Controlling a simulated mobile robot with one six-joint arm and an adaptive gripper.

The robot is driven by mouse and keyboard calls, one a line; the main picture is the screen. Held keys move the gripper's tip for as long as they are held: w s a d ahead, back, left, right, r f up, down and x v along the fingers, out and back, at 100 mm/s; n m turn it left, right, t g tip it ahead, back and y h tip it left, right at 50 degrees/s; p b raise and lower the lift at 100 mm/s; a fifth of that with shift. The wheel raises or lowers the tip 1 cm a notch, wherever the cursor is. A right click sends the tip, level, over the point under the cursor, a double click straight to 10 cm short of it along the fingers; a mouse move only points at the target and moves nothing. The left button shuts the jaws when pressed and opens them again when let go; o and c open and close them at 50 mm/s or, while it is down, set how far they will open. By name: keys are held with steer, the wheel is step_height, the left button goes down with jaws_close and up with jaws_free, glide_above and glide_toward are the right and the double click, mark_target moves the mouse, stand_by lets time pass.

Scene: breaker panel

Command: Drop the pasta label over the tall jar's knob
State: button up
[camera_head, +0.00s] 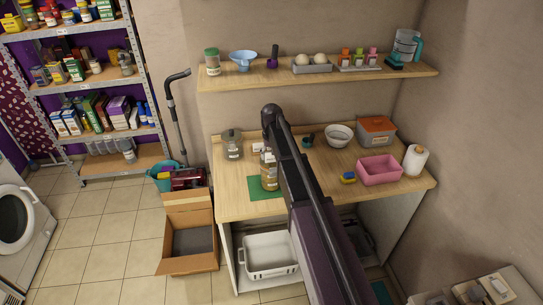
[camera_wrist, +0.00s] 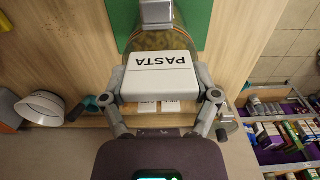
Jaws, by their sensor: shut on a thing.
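The white pasta label (camera_wrist: 160,75), printed PASTA, shows upside down in the wrist view. My gripper (camera_wrist: 162,88) is shut on it, with one finger at each side. A glass jar (camera_wrist: 150,42) with brownish contents is just behind the label, which covers part of it. A grey metal piece (camera_wrist: 157,12) shows at the top edge; I cannot tell whether it is the jar's knob. In the head view a jar (camera_head: 270,180) stands on the green mat (camera_head: 257,193), partly behind my arm. My gripper is hidden there. I cannot tell whether label and jar touch.
Another glass jar (camera_head: 233,146) stands left on the counter. To the right are a white bowl (camera_head: 338,134), a pink bin (camera_head: 380,170), a grey box with an orange lid (camera_head: 376,130) and a paper roll (camera_head: 415,160). A wall shelf (camera_head: 310,78) hangs above the counter.

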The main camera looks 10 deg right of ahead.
steer(key=shift+f+b, duration=0.7)
steer(key=shift+f, duration=0.05)
steer(key=o, duration=1)
steer(key=shift+r, duration=0.2)
step_height(320, 180, up, 11)
steer(key=p, duration=1.1)
steer(key=shift+f, duration=0.15)
stand_by(0.3)
steer(key=s+f+b, duration=0.4)
steer(key=s, duration=0.5)
steer(key=s+f+b, duration=0.5)
steer(key=s, duration=0.4)
steer(key=s+f+b, duration=0.5)
steer(key=s, duration=0.5)
steer(key=shift+d, duration=0.35)
